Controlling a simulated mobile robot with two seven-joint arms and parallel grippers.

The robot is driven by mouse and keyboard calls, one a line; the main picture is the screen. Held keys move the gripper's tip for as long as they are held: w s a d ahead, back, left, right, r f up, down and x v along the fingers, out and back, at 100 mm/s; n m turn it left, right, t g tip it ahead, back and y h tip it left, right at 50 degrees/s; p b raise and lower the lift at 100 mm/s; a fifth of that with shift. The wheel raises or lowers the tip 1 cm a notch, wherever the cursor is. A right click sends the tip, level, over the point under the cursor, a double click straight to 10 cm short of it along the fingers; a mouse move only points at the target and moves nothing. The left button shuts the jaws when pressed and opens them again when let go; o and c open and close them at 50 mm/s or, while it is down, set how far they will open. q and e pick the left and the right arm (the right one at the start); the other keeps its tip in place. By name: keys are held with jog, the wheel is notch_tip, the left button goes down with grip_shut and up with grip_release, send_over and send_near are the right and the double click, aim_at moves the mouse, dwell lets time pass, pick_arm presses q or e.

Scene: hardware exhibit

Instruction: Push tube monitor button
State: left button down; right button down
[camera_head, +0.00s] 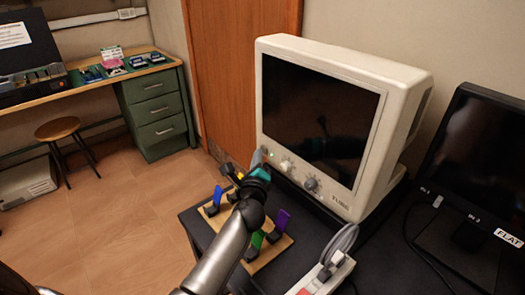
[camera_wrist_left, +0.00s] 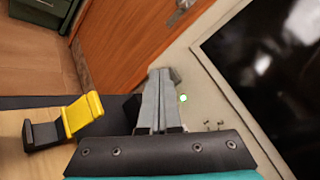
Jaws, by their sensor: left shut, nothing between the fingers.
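The tube monitor (camera_head: 399,83) is a cream box with a dark, reflective screen. It stands on the dark table, and its front strip carries knobs (camera_head: 311,184) and a small lit green light. The wrist view shows part of the monitor's frame (camera_wrist_left: 205,88) and the green light (camera_wrist_left: 183,98). My left gripper (camera_head: 257,158) is shut and empty at the lower left of the monitor's front; its fingers also show in the wrist view (camera_wrist_left: 162,78), just left of the light. I cannot tell whether the fingertips touch the monitor. The button is not clearly visible and may be hidden behind the fingers.
A wooden board (camera_head: 268,253) with several coloured pieces lies below my left arm. A white power strip (camera_head: 325,273) with a grey cable lies to its right. A flat monitor (camera_head: 482,165) stands at the right. A desk with green drawers (camera_head: 157,112) is at the back left.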

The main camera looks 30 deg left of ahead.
pick_arm(q)
jog(key=shift+s+a, duration=0.15)
jog(key=shift+s, duration=0.3)
jog(key=s+a+p, duration=0.2)
jog(key=s, duration=0.3)
jog(key=shift+s+a, duration=0.15)
jog(key=shift+s, duration=0.15)
